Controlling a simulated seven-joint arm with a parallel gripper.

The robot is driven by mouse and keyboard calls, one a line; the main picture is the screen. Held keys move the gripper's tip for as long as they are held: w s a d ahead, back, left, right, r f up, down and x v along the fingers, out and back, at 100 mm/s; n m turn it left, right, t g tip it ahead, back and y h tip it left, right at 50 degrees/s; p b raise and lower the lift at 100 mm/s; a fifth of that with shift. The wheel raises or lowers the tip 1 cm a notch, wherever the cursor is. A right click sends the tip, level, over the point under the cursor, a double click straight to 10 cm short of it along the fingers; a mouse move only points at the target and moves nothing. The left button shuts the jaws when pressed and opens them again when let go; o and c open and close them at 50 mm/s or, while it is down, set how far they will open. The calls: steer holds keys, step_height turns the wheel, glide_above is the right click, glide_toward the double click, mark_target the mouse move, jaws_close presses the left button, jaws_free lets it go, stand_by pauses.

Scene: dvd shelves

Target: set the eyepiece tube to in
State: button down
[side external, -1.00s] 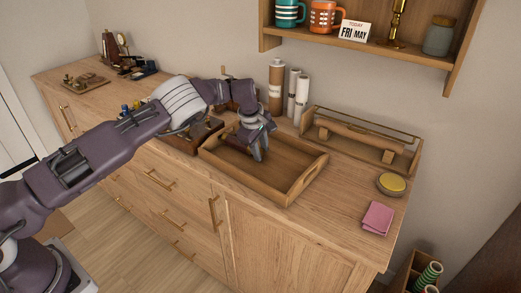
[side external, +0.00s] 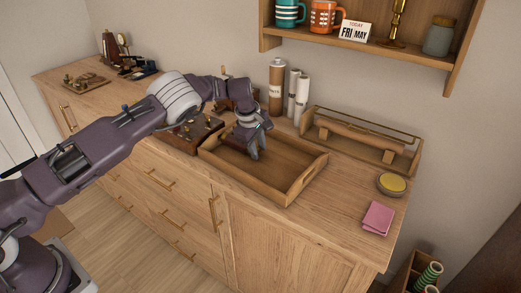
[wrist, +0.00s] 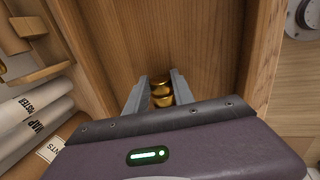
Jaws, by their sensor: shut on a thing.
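My gripper (side external: 255,152) reaches down into the left part of a shallow wooden tray (side external: 306,180) on the cabinet top. In the wrist view my gripper (wrist: 158,88) has its two grey fingers on either side of a small brass piece with rounded rings, which looks like the eyepiece tube (wrist: 161,91). The fingers are shut on it. Its lower part, and whatever it joins, is hidden behind the gripper body. In the side view the hand hides the brass piece. The tray's wooden floor (wrist: 150,35) beyond the fingers is bare.
A wooden rack (side external: 362,137) and upright paper tubes (side external: 301,98) stand behind the tray. A dark wooden box (side external: 190,132) is close on its left. A wall shelf (side external: 400,52) hangs above.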

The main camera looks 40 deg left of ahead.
steer(key=c, duration=1.1)
jaws_free()
steer(key=shift+o, duration=0.2)
steer(key=v, duration=0.7)
steer(key=shift+a, duration=0.1)
steer(key=s+d+r+m+h, duration=0.15)
steer(key=s+r+m, duration=0.45)
steer(key=s+r, duration=1.25)
steer(key=s+d+r+m+t, duration=0.15)
steer(key=s+r+m, duration=0.4)
steer(key=s, duration=0.65)
steer(key=s+f+m, duration=0.2)
steer(key=s+m, duration=0.1)
steer(key=s, duration=0.4)
steer(key=s+f+m+y, duration=0.1)
steer(key=s+f+m, duration=0.1)
steer(key=s, duration=0.6)
steer(key=shift+m+t, duration=0.35)
steer(key=shift+m, duration=0.3)
